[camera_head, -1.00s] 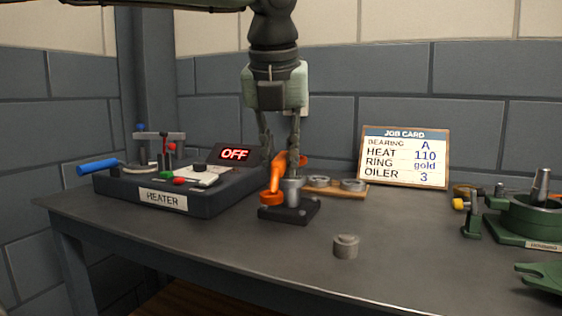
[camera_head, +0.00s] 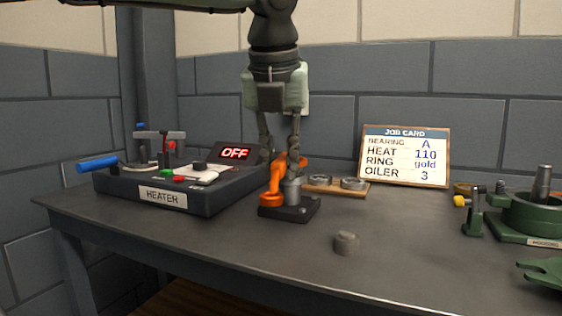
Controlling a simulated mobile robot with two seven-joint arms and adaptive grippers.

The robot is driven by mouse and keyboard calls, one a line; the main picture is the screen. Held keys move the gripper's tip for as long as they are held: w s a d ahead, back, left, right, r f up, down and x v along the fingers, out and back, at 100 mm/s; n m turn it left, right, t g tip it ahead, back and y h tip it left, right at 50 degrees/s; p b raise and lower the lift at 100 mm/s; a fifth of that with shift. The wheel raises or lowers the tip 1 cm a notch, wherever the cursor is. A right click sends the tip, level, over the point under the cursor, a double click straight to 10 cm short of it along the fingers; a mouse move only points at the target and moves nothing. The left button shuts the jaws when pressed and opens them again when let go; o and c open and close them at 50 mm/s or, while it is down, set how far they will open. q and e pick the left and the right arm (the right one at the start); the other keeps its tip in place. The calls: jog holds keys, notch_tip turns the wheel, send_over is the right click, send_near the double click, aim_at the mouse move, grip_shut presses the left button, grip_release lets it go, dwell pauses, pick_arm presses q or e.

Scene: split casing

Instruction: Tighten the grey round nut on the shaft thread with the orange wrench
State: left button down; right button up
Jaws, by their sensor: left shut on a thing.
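The orange wrench (camera_head: 274,182) stands at a small dark block (camera_head: 296,211) left of the table's middle, with its lower end beside a grey cylinder (camera_head: 292,191) on that block. My left gripper (camera_head: 281,158) points down from above and is shut on the upper part of the wrench; its fingers partly hide it. A short grey round piece (camera_head: 346,243), which may be the nut, lies alone near the front of the table. A grey shaft (camera_head: 542,182) stands upright in the green housing (camera_head: 529,222) at the right edge; its thread cannot be made out. My right gripper is not in view.
The heater (camera_head: 155,194), its display reading OFF, stands at the left. A wooden board (camera_head: 360,192) with grey rings is behind the block. A job card (camera_head: 404,157) leans at the wall. A green forked part (camera_head: 543,272) lies at front right. The centre right is clear.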

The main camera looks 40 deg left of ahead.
pick_arm(q)
jog(key=shift+f+b, duration=0.55)
jog(key=shift+f, duration=0.1)
jog(key=shift+s+a+m+t+h, duration=0.15)
jog(key=shift+s+a+m+h, duration=0.15)
jog(key=shift+a+m, duration=0.5)
jog(key=shift+s+a+m+t+h, duration=0.2)
jog(key=shift+s+a+m, duration=0.15)
jog(key=shift+a+m, duration=0.45)
jog(key=shift+w+d+n, duration=0.1)
jog(key=shift+d+n, duration=0.05)
jog(key=shift+n, duration=0.15)
jog(key=shift+r, duration=0.1)
